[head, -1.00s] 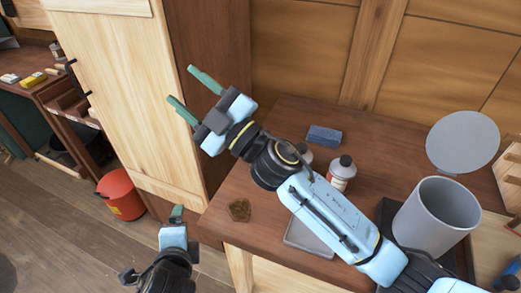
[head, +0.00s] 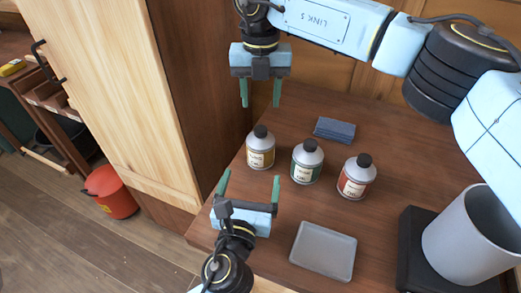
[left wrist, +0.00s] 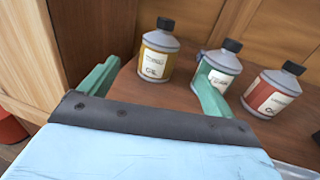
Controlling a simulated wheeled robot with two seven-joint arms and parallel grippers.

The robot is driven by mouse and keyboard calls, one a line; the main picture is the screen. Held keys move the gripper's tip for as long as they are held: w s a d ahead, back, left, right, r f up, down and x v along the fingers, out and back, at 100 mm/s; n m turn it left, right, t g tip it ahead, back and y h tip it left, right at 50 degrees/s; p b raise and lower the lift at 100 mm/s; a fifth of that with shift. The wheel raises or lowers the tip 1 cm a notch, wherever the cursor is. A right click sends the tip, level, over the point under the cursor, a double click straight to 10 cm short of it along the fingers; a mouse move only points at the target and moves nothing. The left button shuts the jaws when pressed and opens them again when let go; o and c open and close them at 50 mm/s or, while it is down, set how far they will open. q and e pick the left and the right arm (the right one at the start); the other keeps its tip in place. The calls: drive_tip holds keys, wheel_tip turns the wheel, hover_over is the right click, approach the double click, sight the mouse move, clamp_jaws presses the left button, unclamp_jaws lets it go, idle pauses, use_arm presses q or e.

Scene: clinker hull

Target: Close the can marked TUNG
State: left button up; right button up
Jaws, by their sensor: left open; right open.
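Three bottle-shaped cans with grey shoulders and dark caps stand upright on the brown bench: a yellow-labelled can (head: 260,155), a green-labelled can (head: 306,168) and a red-labelled can (head: 355,183). The left wrist view also shows the yellow can (left wrist: 155,64), green can (left wrist: 222,66) and red can (left wrist: 270,95). All three caps appear seated on top. My left gripper (head: 249,185) is open and empty, before the yellow and green cans. My right gripper (head: 261,104) is open, pointing down above and behind the yellow can.
A blue block (head: 334,129) lies behind the cans. A shallow grey tray (head: 324,252) lies at the bench front. A large grey open pot (head: 462,243) stands on a dark base at right. A wooden cabinet (head: 110,90) borders the left; a red bucket (head: 111,192) is on the floor.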

sight(261, 142)
use_arm(q)
drive_tip(key=shift+s+r, duration=0.15)
drive_tip(key=shift+s, duration=0.15)
use_arm(e)
drive_tip(key=shift+s+r, duration=0.25)
drive_tip(key=shift+s, duration=0.1)
use_arm(q)
drive_tip(key=shift+w, duration=0.25)
use_arm(e)
drive_tip(key=shift+w+f, duration=0.1)
use_arm(q)
drive_tip(key=w, duration=0.4)
drive_tip(key=w+d, duration=0.1)
drive_tip(key=w, duration=0.3)
drive_tip(key=w+d, duration=0.1)
drive_tip(key=w, duration=0.4)
drive_tip(key=shift+d, duration=0.15)
drive_tip(key=shift+s, duration=0.1)
drive_tip(key=c, duration=1.5)
clamp_jaws()
use_arm(e)
drive_tip(key=n, duration=1.3)
drive_tip(key=shift+n, duration=0.3)
